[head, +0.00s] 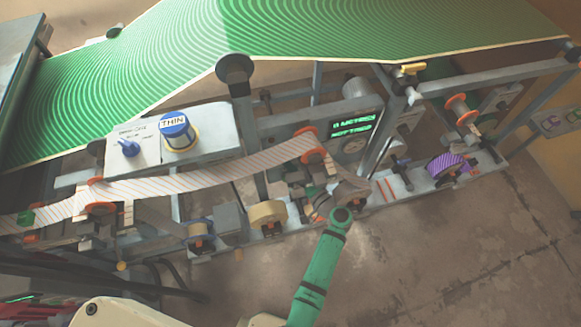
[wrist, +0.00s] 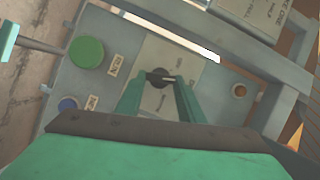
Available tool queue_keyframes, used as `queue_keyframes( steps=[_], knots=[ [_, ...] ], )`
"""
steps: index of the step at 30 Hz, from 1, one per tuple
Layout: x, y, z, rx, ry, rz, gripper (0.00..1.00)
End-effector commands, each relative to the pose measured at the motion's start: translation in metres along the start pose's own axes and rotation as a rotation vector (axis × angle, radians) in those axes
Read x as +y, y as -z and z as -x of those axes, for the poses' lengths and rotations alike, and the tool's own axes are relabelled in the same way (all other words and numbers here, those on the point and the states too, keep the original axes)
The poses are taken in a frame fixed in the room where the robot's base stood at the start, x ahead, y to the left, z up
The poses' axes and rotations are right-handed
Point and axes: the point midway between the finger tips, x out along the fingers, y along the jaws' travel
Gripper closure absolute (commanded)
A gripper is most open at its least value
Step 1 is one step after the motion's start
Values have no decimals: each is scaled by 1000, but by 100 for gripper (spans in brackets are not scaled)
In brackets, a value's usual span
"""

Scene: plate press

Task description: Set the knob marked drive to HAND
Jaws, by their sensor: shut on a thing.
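A small black knob (wrist: 158,75) sits on a pale label plate (wrist: 160,55) on a grey panel in the wrist view. A light pointer line on it points to the right of that picture. The small lettering beside it is too blurred to read, so I cannot confirm drive or HAND. My gripper (wrist: 160,85) has its two green fingers on either side of the knob, shut on it. In the head view my green arm reaches the machine's front at lower middle, and the knob is hidden there.
A grey rail (wrist: 230,50) runs behind. In the head view, a striped web (head: 200,178), tape rolls and a white box (head: 205,125) with a blue lever knob (head: 129,148) lie left.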

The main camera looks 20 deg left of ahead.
Motion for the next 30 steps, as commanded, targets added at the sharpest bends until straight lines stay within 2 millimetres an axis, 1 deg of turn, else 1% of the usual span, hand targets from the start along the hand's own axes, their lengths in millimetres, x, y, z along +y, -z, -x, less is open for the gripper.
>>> queue_keyframes(
  steps=[6, 12, 19, 30],
  knots=[
    [2, 2, 0, 4, 56, -136, 87],
    [3, 1, 0, 4, 89, -216, 87],
    [4, 1, 0, 4, 106, -258, 87],
    [4, 2, 0, 5, 109, -263, 87]
  ],
)
